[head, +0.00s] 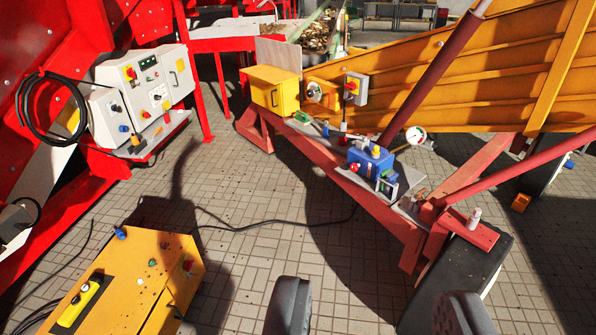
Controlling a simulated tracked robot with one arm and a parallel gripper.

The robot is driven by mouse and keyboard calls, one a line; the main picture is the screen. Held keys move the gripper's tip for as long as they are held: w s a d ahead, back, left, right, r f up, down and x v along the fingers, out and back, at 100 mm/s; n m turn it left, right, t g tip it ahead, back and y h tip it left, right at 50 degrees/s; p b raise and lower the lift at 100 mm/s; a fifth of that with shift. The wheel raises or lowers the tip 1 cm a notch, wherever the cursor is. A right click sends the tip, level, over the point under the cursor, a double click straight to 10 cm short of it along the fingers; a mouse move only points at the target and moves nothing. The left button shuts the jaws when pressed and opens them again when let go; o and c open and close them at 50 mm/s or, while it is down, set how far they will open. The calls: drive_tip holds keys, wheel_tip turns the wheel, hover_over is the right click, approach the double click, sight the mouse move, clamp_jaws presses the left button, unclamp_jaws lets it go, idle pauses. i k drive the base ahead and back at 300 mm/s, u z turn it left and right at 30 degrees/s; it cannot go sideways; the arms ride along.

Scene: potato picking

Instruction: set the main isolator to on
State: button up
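My gripper (377,292) is open and empty. Its two dark fingertips show at the bottom edge, wide apart, over the floor and well short of any switch. A grey control cabinet (150,92) on the red machine at the left carries a red knob (130,72), a small display and other buttons. A grey box (357,89) on the orange machine carries a red rotary knob on a yellow plate (350,86). Neither label is readable, so I cannot tell which is the main isolator. The knob positions are too small to tell.
A yellow cabinet (150,262) with buttons stands at the lower left. A red frame (300,158) carries a yellow box (272,92) and a blue unit (370,163). A black cable (265,222) crosses the paved floor. Open paving (225,190) lies between the machines.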

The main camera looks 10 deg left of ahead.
sight(130, 73)
drive_tip(key=i, duration=2.55)
drive_tip(key=u, duration=0.35)
drive_tip(key=i, duration=1.3)
drive_tip(key=u, duration=0.6)
drive_tip(key=i, duration=1.95)
drive_tip(key=u, duration=0.35)
